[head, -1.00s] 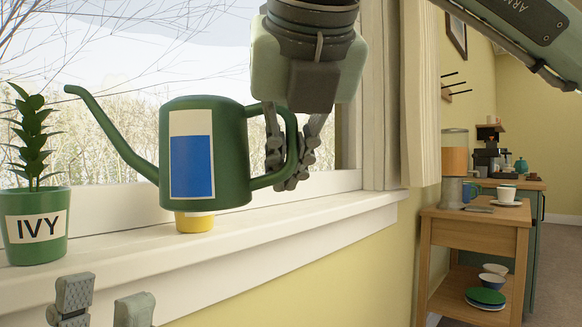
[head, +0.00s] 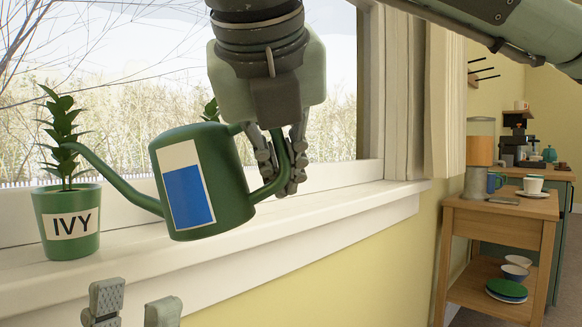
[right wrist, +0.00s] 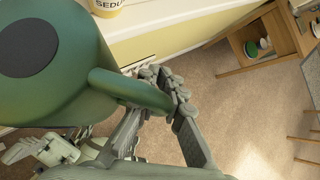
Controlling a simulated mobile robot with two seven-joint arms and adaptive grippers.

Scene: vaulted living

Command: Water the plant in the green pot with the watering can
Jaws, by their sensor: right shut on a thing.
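The green watering can (head: 225,170), with a white and blue label, is held in the air above the windowsill and tilts spout-down to the left. My right gripper (head: 281,180) is shut on its handle; the right wrist view also shows the can (right wrist: 75,75) and the gripper (right wrist: 160,90) on the handle. The green pot (head: 68,225) labelled IVY stands upright on the sill with a leafy plant (head: 62,130). No water shows. My left gripper (head: 133,308) is open and empty at the bottom edge.
A yellow pot (right wrist: 105,5) with a partly seen label stands on the sill; in the head view the can hides it, with leaves (head: 210,110) showing behind. The windowsill (head: 330,205) is clear to the right. A wooden cart (head: 500,215) with dishes stands further right.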

